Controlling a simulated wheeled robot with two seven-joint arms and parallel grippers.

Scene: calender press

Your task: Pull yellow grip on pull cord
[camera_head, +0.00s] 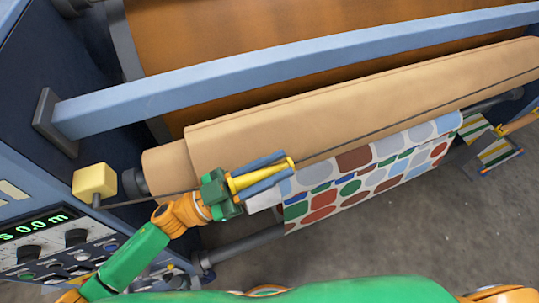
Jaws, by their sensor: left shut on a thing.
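The yellow grip (262,177) is a slim yellow bar on the thin dark pull cord (365,134). My left gripper (272,170) is shut on the yellow grip, with its blue fingers on either side of it. The cord runs slantwise in front of the tan roll, from near a yellow block (95,180) at the left up to the right edge. My fingers hide part of the grip.
A tan roll (350,105) lies behind the cord, under a blue crossbar (290,70). Dotted patterned cloth (370,180) hangs below, close to my left gripper. A control panel (50,235) reading 0.0 m stands at lower left. Grey floor (420,230) is clear at lower right.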

